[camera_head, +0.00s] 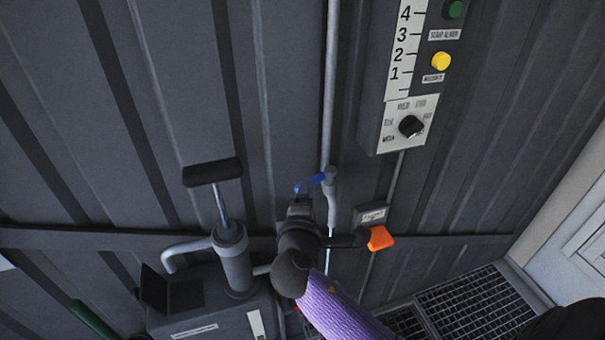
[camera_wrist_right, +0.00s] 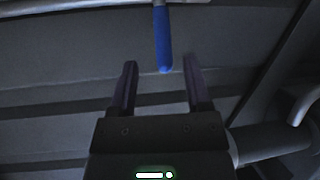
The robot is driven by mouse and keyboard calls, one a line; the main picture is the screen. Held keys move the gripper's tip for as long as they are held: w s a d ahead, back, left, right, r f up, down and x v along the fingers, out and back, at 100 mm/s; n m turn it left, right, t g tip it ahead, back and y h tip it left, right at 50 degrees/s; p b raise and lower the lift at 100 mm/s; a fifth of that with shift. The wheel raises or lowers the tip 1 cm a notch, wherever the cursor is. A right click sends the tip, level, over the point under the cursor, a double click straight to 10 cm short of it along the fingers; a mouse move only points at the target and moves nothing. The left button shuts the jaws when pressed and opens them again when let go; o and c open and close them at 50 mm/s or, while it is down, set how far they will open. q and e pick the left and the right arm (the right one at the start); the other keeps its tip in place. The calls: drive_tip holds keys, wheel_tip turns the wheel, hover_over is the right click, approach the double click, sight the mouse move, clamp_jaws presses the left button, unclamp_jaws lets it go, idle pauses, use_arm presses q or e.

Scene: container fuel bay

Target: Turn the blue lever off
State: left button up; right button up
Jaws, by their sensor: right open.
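The blue lever (camera_head: 311,184) sits on a grey vertical pipe against the corrugated wall, in the middle of the head view. It points left and slightly down from its valve. In the right wrist view the lever (camera_wrist_right: 163,40) hangs from the top edge, its tip just ahead of and between the two fingers. My right gripper (camera_head: 300,200) is just below the lever in the head view, largely hidden behind its own wrist. In the wrist view the right gripper (camera_wrist_right: 160,82) is open and empty; I cannot tell whether it touches the lever. My left gripper is not in view.
A grey tank with a pump handle (camera_head: 212,172) stands left of my right arm. An orange handle (camera_head: 380,238) is close on the right. A control panel (camera_head: 408,120) with knob and buttons hangs upper right. Metal grating (camera_head: 480,305) lies lower right.

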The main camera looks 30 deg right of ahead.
drive_tip(key=b+x, duration=0.1)
drive_tip(key=x, duration=0.5)
drive_tip(key=shift+w+d+f, duration=0.1)
clamp_jaws()
idle(1.1)
